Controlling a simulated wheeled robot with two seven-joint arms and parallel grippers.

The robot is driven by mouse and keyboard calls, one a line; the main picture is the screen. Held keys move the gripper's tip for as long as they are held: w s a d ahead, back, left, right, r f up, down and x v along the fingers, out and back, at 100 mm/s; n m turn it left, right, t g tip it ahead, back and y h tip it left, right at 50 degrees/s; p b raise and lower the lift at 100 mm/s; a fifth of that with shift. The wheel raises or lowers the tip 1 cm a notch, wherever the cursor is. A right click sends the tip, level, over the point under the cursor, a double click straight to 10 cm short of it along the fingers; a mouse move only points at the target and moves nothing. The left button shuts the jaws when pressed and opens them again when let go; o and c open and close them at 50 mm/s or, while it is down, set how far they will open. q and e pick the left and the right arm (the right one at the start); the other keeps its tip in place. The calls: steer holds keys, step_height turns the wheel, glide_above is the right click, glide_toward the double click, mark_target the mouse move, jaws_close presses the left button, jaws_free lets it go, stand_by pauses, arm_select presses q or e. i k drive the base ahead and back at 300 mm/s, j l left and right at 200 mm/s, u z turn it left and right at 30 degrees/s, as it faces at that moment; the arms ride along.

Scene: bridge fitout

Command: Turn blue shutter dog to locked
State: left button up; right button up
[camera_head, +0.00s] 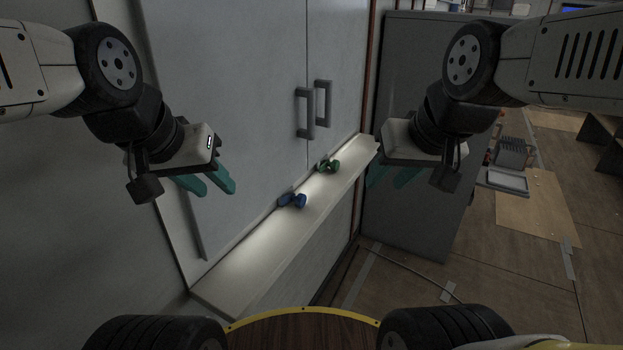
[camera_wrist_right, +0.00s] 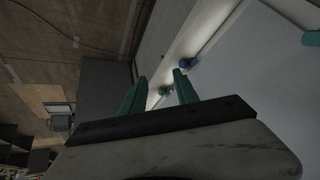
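The blue shutter dog (camera_head: 293,201) sits on the pale ledge (camera_head: 262,247) below the grey cabinet doors. It also shows in the right wrist view (camera_wrist_right: 188,62). A green dog (camera_head: 328,166) sits further along the ledge, and it shows in the right wrist view (camera_wrist_right: 165,90) beyond the fingertips. My left gripper (camera_head: 215,184) has teal fingers apart and empty, to the left of the blue dog. My right gripper (camera_head: 385,177) is to the right of the ledge, and its teal fingers (camera_wrist_right: 160,88) are apart with nothing between them. Neither gripper touches a dog.
Two grey door handles (camera_head: 313,108) stick out above the ledge. A dark grey cabinet (camera_head: 410,60) stands to the right. A cable (camera_head: 425,283) runs on the floor, with a board (camera_head: 535,215) and trays (camera_head: 508,181) further right. Space above the ledge is clear.

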mark_target(301, 200)
steer(key=i+l+z, duration=0.15)
steer(key=l+z, duration=0.2)
steer(key=i+l+z, duration=0.2)
steer(key=l+z, duration=0.2)
steer(key=i+l+z, duration=0.45)
steer(key=i+l, duration=0.15)
steer(key=i+l+z, duration=0.15)
steer(key=i, duration=0.25)
steer(key=i+u, duration=0.5)
steer(key=u, duration=0.25)
steer(key=i+l+u, duration=0.2)
steer(key=u, duration=0.15)
steer(key=i+u, duration=0.15)
steer(key=u, duration=0.3)
steer(key=i+u, duration=0.1)
steer(key=u, duration=0.4)
steer(key=i+l+u, duration=0.1)
steer(key=u, duration=0.35)
steer(key=i+l+u, duration=0.1)
steer(key=l+u, duration=0.15)
steer(key=u, duration=0.25)
steer(key=l+u, duration=0.15)
steer(key=u, duration=0.3)
steer(key=i+l+u, duration=0.15)
steer(key=u, duration=0.25)
steer(key=l+u, duration=0.3)
steer(key=u, duration=0.15)
steer(key=i+l+u, duration=0.1)
steer(key=l+u, duration=0.5)
steer(key=u, duration=0.25)
